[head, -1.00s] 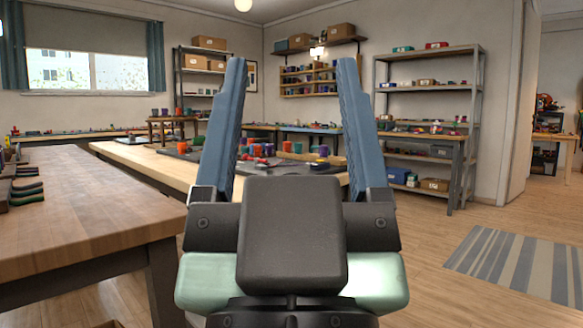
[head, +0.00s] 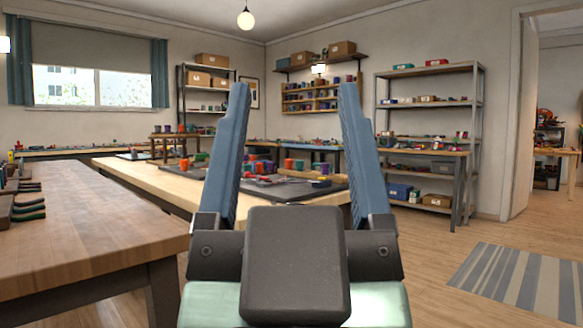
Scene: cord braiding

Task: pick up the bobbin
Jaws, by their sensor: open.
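My gripper (head: 295,95) is open and empty, its two blue fingers pointing up and apart in the middle of the head view. Beyond it stands a wooden work table (head: 130,166) with a dark mat (head: 305,190) on it. Several small coloured spool-like pieces lie on the mat, including an orange one (head: 289,164) and a purple one (head: 324,168). They are too small and far off to tell which is the bobbin. My gripper is well short of them, and its left finger hides part of the mat.
A wooden bench (head: 90,235) with dark-handled tools fills the near left. A metal shelf rack (head: 432,105) stands at the back right, with a side table before it. A striped rug (head: 525,278) lies on the open floor at right.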

